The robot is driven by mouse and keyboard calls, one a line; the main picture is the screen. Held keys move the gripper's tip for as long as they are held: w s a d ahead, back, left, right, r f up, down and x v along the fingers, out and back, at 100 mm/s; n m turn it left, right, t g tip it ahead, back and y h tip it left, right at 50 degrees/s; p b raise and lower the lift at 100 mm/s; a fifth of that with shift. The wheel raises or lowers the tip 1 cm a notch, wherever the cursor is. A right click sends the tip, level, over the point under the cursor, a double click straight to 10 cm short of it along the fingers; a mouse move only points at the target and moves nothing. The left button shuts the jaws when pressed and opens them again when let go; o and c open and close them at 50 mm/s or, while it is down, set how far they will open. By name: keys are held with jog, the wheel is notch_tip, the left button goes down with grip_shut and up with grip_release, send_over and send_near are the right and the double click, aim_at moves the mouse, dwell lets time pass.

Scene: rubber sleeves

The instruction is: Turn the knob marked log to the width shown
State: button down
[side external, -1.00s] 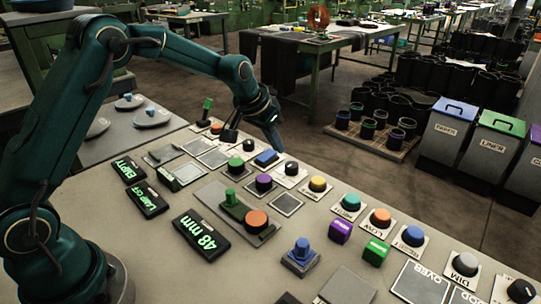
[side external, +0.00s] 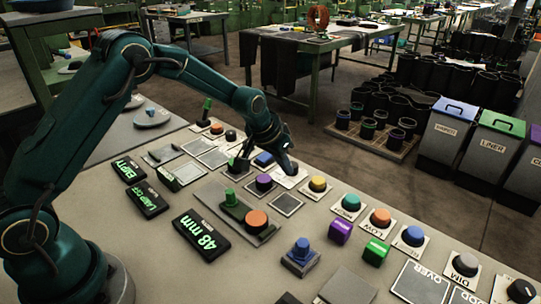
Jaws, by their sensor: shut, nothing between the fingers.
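My gripper (side external: 238,166) is shut and empty. It points down over the control panel (side external: 330,212), at the spot of a green-topped round control, which it mostly hides. I cannot tell whether it touches that control. A dark display (side external: 201,236) reads "48 mm" in green.
Around my gripper stand a blue button (side external: 264,159), a purple knob (side external: 264,182), a yellow knob (side external: 318,184) and a green lever (side external: 206,108). An orange knob (side external: 256,219) sits nearer the front. Labelled bins (side external: 447,138) stand beyond the panel at right.

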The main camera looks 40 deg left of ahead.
jog(key=shift+f, duration=0.6)
jog(key=shift+w+a, duration=0.15)
jog(key=shift+w, duration=0.2)
dwell(0.4)
jog(key=shift+s+a, duration=0.1)
jog(key=shift+a, duration=0.8)
jog(key=shift+s, duration=0.15)
jog(key=shift+s+r, duration=0.1)
jog(key=shift+s, duration=0.15)
jog(key=shift+r, duration=2.95)
